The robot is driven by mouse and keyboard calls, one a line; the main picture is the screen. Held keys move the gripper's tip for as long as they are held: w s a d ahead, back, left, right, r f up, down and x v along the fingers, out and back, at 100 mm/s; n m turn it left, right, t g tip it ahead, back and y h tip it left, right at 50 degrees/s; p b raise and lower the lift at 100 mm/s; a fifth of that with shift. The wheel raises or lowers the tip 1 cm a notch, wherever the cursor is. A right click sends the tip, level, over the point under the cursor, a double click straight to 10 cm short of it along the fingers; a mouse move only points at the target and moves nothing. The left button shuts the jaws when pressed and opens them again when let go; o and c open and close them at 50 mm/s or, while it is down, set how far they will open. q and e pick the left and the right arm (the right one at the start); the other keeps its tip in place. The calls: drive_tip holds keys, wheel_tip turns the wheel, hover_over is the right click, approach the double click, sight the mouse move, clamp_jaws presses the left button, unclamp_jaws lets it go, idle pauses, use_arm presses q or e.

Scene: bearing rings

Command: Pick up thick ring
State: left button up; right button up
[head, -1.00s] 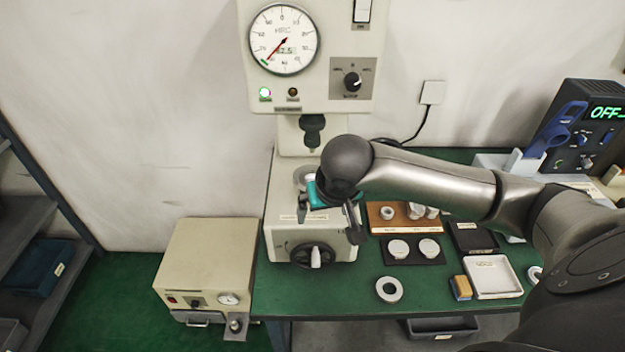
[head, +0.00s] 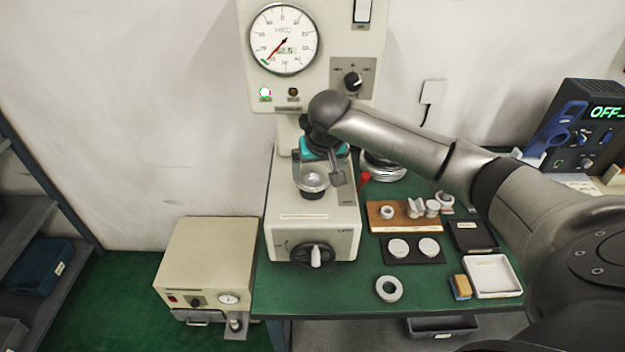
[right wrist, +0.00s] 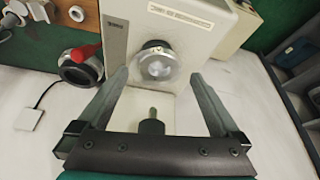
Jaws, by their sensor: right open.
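A grey ring (head: 389,289) with a wide wall lies flat on the green table near its front edge. Smaller rings show on the wooden board (head: 373,217) and behind its right end; I cannot tell for sure which ring is the thick one. My right gripper (head: 318,172) is open at the tester, its fingers around and above the round metal support (head: 313,183). In the right wrist view, the open gripper (right wrist: 160,78) has the support's bright round top (right wrist: 157,66) between its fingers, with nothing gripped. My left gripper is out of view.
The tester's column and head (head: 310,60) stand close behind the gripper. A black mat (head: 412,258) with two pale discs, a white tray (head: 493,292), a dark tray (head: 473,236) and a yellow-blue block (head: 460,288) lie on the right. The table's front left is clear.

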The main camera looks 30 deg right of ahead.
sight(313, 178)
drive_tip(key=shift+w+d+f, duration=0.1)
drive_tip(key=shift+w+d, duration=0.15)
drive_tip(key=shift+w, duration=0.45)
drive_tip(key=shift+x, duration=2.4)
drive_tip(key=shift+s, duration=0.1)
drive_tip(key=c, duration=1.5)
clamp_jaws()
